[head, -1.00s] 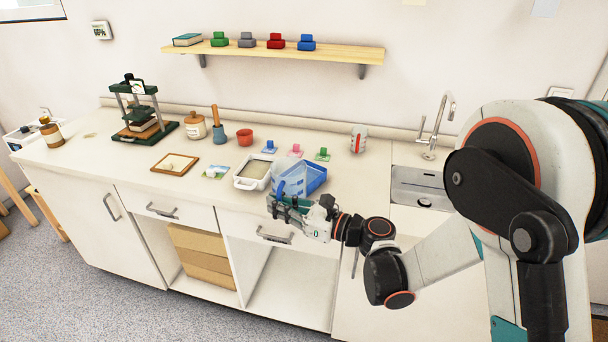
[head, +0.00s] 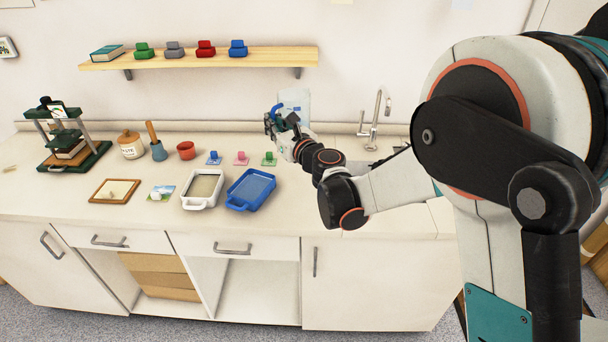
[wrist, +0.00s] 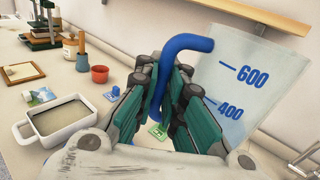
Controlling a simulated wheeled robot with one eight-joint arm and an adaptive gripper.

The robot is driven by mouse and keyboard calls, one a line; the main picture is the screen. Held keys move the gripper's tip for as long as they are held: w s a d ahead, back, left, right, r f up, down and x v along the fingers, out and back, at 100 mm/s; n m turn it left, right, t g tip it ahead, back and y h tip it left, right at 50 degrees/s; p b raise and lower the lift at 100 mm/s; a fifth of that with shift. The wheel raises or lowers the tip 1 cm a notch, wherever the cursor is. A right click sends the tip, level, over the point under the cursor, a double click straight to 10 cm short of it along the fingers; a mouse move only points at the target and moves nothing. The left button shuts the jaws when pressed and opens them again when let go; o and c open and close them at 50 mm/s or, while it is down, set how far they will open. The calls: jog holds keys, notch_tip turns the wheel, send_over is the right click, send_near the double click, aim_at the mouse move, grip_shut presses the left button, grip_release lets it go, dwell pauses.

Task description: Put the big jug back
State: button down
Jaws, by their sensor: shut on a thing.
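The big jug (head: 294,102) is clear and pale, with blue marks 400 and 600 and a blue handle. It shows in front of the wall near the counter's back edge, left of the tap. My gripper (head: 274,124) is shut on its blue handle. In the wrist view, the handle (wrist: 190,43) passes between the fingers of my gripper (wrist: 165,85), and the jug body (wrist: 240,85) is on the right, looking tilted there. The jug's base is hidden behind my gripper, so I cannot tell whether it touches the counter.
A blue tray (head: 251,188) and a white tray (head: 201,189) stand on the counter (head: 330,212) in front. Small blue, pink and green stamps, a red pot (head: 186,150) and a tap (head: 375,122) are near. A wooden shelf (head: 200,60) hangs above left.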

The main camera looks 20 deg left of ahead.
jog(key=shift+m+t+h, duration=0.3)
jog(key=shift+t+h, duration=0.1)
jog(key=shift+t, duration=0.1)
jog(key=f+b, duration=0.2)
jog(key=f, duration=0.4)
jog(key=w+f+b, duration=0.1)
jog(key=f+b, duration=0.1)
jog(key=f, duration=0.4)
jog(key=f+b, duration=0.3)
jog(key=f, duration=0.4)
jog(key=shift+w+d, duration=0.3)
jog(key=shift+d, duration=0.05)
jog(key=shift+r, duration=0.1)
jog(key=c, duration=1.7)
grip_release()
